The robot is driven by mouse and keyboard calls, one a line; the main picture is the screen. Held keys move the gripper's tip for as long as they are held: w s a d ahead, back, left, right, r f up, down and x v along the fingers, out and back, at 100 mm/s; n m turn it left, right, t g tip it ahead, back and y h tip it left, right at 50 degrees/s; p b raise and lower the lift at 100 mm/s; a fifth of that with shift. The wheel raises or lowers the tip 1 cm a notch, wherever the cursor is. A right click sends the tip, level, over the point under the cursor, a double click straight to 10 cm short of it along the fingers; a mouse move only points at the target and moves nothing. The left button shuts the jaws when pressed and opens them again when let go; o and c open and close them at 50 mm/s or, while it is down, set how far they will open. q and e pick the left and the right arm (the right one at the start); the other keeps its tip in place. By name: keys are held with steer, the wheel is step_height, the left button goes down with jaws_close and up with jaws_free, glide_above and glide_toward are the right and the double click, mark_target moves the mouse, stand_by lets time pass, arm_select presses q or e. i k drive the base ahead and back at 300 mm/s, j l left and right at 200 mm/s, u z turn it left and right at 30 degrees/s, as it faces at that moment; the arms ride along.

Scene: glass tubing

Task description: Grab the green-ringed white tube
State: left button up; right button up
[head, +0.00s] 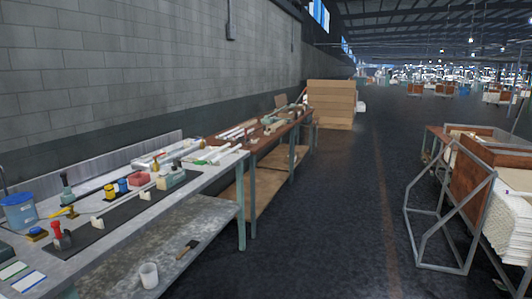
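A long workbench (215,184) runs along the wall at left. Near its far end lie several thin white pieces; a small green patch (200,162) shows among them. A thin white rod (130,200) lies lengthwise over a dark mat (112,217) in the middle of the bench. At this distance I cannot tell for sure which piece is the green-ringed white tube. Neither of my grippers is in view.
A blue bucket (19,211), a red-topped tool (59,232) and small yellow and red items crowd the bench. A white cup (149,275) stands on its lower shelf. A brown table stands beyond. A metal-framed cart (440,235) is at right. The middle floor is clear.

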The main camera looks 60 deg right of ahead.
mark_target(211, 162)
steer(key=i+l+z, duration=0.3)
steer(key=z, duration=0.15)
steer(key=i+l+z, duration=0.25)
steer(key=z, duration=0.25)
steer(key=i+z, duration=0.55)
steer(key=i, duration=0.75)
steer(key=i+l, duration=0.1)
steer(key=i, duration=0.4)
